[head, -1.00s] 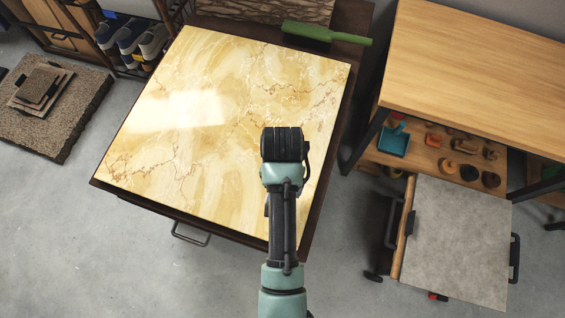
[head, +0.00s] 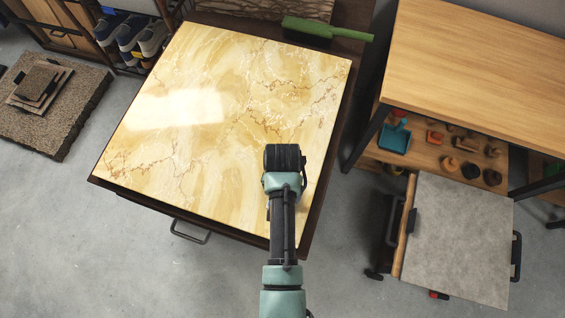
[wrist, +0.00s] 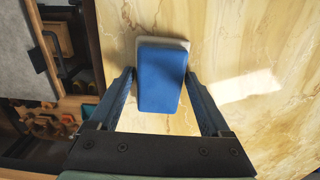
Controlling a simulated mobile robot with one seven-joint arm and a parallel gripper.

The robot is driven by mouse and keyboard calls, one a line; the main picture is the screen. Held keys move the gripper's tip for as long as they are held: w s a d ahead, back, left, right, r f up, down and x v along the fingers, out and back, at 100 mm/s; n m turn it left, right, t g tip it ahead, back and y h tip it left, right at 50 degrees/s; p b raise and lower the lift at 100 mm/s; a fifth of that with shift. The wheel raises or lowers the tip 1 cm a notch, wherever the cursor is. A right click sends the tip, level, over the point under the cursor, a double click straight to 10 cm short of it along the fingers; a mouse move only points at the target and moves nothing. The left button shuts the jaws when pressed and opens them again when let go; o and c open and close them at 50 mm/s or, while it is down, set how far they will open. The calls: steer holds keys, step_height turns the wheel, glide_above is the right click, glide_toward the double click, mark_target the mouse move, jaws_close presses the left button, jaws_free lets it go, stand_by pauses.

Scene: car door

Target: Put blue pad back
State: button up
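The blue pad (wrist: 161,88) shows in the wrist view as a rounded blue block with a pale layer along its far and right edges. My gripper (wrist: 160,71) has one finger on each side of it, and both fingertips meet the pad's sides. The pad is over the yellow marbled tabletop (wrist: 235,50); I cannot tell whether it touches the surface. In the head view my wrist is over the right front part of the tabletop (head: 215,110) and hides the fingers and pad.
A green brush (head: 310,28) lies at the back edge. Floor at front left is clear.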

steer(key=shift+o, duration=1)
step_height(320, 180, up, 12)
steer(key=p, duration=0.2)
steer(key=w+r+n+t, duration=0.1)
steer(key=w+r+t, duration=0.7)
steer(key=w+r, duration=0.65)
steer(key=w+r+t, duration=0.4)
steer(key=r+t, duration=0.2)
steer(key=r, duration=1.2)
step_height(320, 180, up, 16)
steer(key=s+n+t, duration=0.2)
steer(key=t, duration=0.4)
steer(key=s+r+t, duration=0.3)
steer(key=s+r, duration=0.3)
steer(key=r, duration=0.3)
steer(key=s+r+t, duration=0.4)
steer(key=s+r, duration=0.2)
steer(key=r, duration=0.3)
steer(key=shift+s+n, duration=0.25)
steer(key=shift+n, duration=0.05)
